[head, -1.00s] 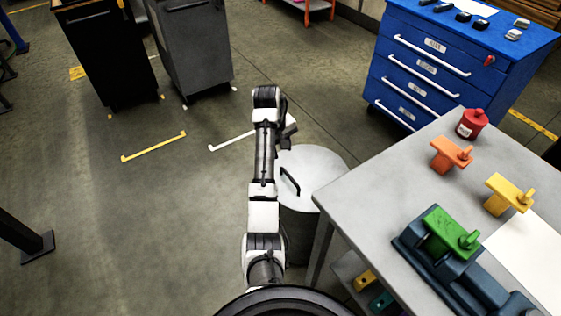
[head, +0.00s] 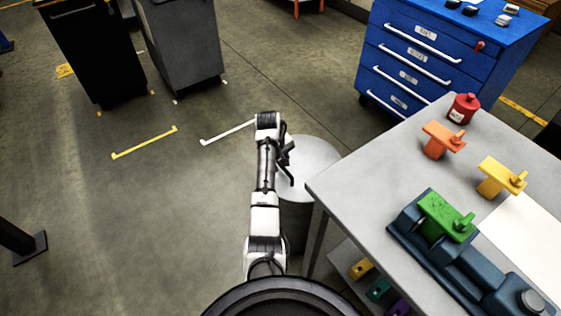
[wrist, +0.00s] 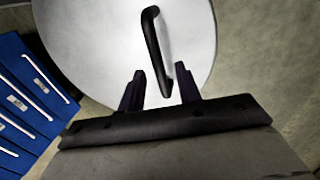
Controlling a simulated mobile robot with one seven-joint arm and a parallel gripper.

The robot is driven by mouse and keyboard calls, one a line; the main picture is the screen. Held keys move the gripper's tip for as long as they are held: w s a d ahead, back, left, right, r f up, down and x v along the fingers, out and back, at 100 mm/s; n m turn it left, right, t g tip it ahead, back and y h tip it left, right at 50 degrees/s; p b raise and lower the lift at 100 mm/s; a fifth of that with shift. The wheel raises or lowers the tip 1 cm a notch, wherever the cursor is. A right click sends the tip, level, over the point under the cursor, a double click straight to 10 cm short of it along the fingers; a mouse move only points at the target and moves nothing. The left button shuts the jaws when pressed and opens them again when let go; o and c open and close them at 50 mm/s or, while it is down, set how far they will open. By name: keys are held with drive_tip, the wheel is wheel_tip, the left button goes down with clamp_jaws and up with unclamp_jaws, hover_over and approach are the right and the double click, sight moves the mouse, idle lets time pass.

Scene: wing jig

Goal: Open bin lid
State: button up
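The bin (head: 297,228) is a dark round drum beside the table, with a round light-grey lid (head: 318,163) lying flat on top. The lid also fills the upper wrist view (wrist: 95,45). A black bar handle (wrist: 151,40) stands on the lid. My gripper (wrist: 161,82) is open, its two dark fingers apart. In the wrist view the handle's near end appears between the fingertips; I cannot tell whether they reach down around it. In the head view my gripper (head: 287,158) is over the left part of the lid and partly hides the handle.
A grey table (head: 368,202) stands close right of the bin, holding a red canister (head: 463,109), orange, yellow and green parts and a blue fixture. A blue drawer cabinet (head: 430,52) is behind. Two dark bins stand back left.

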drive_tip(key=shift+f, duration=0.15)
drive_tip(key=shift+c, duration=0.4)
clamp_jaws()
